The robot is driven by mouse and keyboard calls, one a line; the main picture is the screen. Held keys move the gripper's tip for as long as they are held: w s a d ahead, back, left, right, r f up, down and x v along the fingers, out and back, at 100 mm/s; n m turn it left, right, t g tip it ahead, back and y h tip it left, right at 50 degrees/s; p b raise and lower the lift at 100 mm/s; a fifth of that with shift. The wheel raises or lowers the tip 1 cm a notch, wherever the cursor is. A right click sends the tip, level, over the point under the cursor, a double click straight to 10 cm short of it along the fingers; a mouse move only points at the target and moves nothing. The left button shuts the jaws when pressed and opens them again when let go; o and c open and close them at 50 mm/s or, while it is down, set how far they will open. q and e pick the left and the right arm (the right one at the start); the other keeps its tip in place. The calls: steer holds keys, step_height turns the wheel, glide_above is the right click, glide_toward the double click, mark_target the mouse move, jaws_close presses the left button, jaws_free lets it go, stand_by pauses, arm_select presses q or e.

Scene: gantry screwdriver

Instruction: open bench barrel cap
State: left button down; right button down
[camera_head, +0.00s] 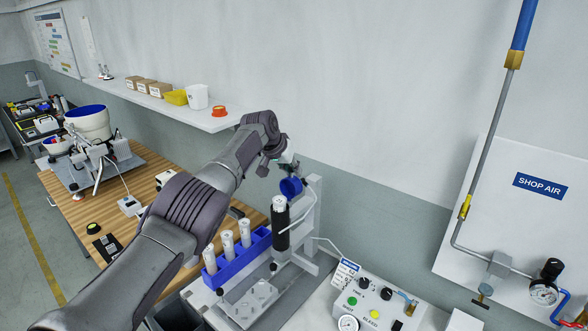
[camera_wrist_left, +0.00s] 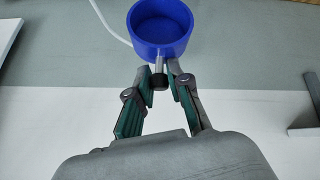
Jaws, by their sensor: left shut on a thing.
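A blue round cap (camera_head: 291,187) is tilted beside and just above the top of the black bench barrel (camera_head: 281,237) with its clear upper end. My left gripper (camera_head: 290,166) reaches in from the upper left at the cap. In the left wrist view, the blue cap (camera_wrist_left: 160,30) shows its hollow inside. My left gripper's fingers (camera_wrist_left: 158,72) are closed around a small grey stem with a dark end that sticks out from the cap. Whether the cap still touches the barrel's mount cannot be told. My right gripper is not in view.
A grey stand (camera_head: 314,205) rises behind the barrel. A blue rack (camera_head: 238,258) with several clear tubes stands to its left. A control box (camera_head: 370,300) with buttons sits at the right front. A shelf (camera_head: 185,107) runs along the wall above.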

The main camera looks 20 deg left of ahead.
arm_select(q)
steer(key=shift+d+f, duration=0.15)
steer(key=shift+f, duration=0.1)
steer(key=shift+w+d, duration=0.1)
steer(key=shift+w, duration=0.05)
steer(key=c, duration=1.3)
jaws_free()
steer(key=shift+c, duration=0.2)
steer(key=shift+o, duration=1.2)
steer(key=shift+w+d+f, duration=0.1)
steer(key=shift+w, duration=0.2)
steer(key=shift+w+f, duration=0.1)
steer(key=shift+w, duration=0.15)
steer(key=shift+s+a+r, duration=0.25)
steer(key=shift+s+r, duration=0.2)
steer(key=shift+r, duration=0.1)
steer(key=v, duration=1)
steer(key=shift+r, duration=0.3)
steer(key=shift+s, duration=0.1)
